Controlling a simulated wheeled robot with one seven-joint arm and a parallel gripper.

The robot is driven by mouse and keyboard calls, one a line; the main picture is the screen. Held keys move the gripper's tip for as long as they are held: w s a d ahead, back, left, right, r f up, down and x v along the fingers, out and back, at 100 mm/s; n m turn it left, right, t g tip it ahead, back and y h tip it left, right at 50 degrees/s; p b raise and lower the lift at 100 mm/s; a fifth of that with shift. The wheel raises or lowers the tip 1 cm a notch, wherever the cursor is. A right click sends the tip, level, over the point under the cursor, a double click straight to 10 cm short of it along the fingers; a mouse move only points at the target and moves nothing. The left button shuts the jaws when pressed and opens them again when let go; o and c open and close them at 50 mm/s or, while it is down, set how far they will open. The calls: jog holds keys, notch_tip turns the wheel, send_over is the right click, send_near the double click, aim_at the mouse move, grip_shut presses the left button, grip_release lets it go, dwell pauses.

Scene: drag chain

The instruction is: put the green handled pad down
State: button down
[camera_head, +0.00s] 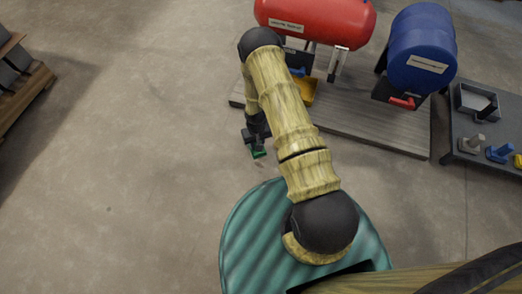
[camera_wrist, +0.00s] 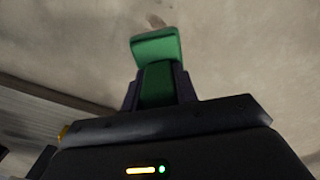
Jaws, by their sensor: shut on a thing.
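The green handled pad (camera_wrist: 157,46) is in my gripper (camera_wrist: 160,92). In the wrist view its wide green part sticks out beyond the fingers, and its green handle sits between the two dark fingers, which are shut on it. In the head view the pad (camera_head: 259,154) is a small green patch below my gripper (camera_head: 256,146), over the concrete floor. I cannot tell whether the pad touches the floor. Part of the handle is hidden by the fingers.
A grey plank platform (camera_head: 385,132) bears a red tank (camera_head: 318,18) and a blue tank (camera_head: 421,48). A yellow bin (camera_head: 304,91) is behind my arm. A dark table (camera_head: 463,140) with a grey tray and fittings stands right. A wooden rack (camera_head: 27,88) stands far left. The floor (camera_head: 130,170) between is clear.

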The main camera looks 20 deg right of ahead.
notch_tip(320, 180, up, 38)
jog(key=w+p, duration=0.2)
jog(key=p, duration=1)
jog(key=shift+m, duration=0.3)
jog(key=shift+w+d+f, duration=0.15)
